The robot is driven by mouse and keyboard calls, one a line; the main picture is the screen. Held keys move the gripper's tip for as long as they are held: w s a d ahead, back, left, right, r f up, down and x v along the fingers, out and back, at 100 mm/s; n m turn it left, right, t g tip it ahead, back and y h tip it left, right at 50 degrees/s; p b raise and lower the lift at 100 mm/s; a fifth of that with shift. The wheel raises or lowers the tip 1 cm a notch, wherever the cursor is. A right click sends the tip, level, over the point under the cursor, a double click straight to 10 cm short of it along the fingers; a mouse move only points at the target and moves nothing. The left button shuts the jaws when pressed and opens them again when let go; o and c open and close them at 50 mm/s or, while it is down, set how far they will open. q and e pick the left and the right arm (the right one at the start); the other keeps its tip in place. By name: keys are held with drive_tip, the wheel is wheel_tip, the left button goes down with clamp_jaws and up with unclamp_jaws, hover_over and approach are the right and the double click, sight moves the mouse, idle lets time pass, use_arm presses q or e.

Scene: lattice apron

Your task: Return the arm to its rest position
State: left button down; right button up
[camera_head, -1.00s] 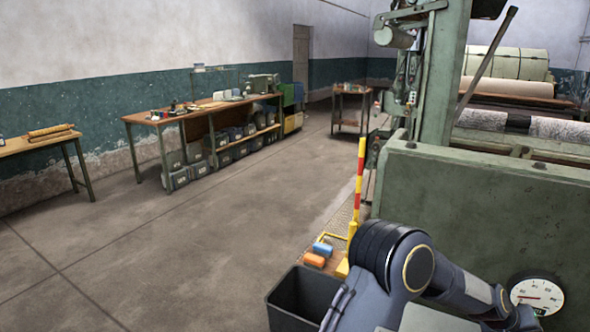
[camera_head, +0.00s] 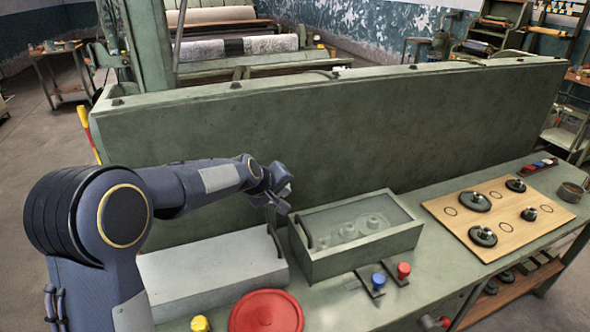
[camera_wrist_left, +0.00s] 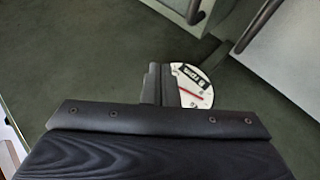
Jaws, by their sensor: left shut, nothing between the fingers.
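My left arm comes in from the left in the head view and reaches across in front of the green machine panel. My left gripper (camera_head: 280,198) is at its end, above the bench between a grey box and a glass-topped green box. In the left wrist view the gripper (camera_wrist_left: 160,85) shows as dark fingers, closed together and empty. A white dial gauge (camera_wrist_left: 192,86) with a red needle shows partly behind the fingers. My right arm and gripper are not in view.
The green panel (camera_head: 340,125) stands close behind my arm. On the bench are the grey box (camera_head: 210,270), the glass-topped box (camera_head: 350,250), a red round lid (camera_head: 266,312), blue (camera_head: 378,281) and red (camera_head: 404,270) knobs, and a wooden board (camera_head: 500,240) with black weights.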

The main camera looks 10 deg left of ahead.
use_arm(q)
drive_tip(key=s+a+r+m+h, duration=0.1)
drive_tip(key=s+a+r, duration=0.1)
drive_tip(key=s, duration=0.3)
drive_tip(key=s+a+r, duration=0.2)
drive_tip(key=s, duration=0.3)
drive_tip(key=s+f+m+g, duration=0.1)
drive_tip(key=s+f+m, duration=0.1)
drive_tip(key=s, duration=1.3)
drive_tip(key=s+a+f+m+g, duration=0.1)
drive_tip(key=s+f+m+g, duration=0.1)
drive_tip(key=s, duration=1.3)
drive_tip(key=shift+f+m+y, duration=0.3)
drive_tip(key=shift+f+m, duration=0.15)
drive_tip(key=shift+m, duration=0.45)
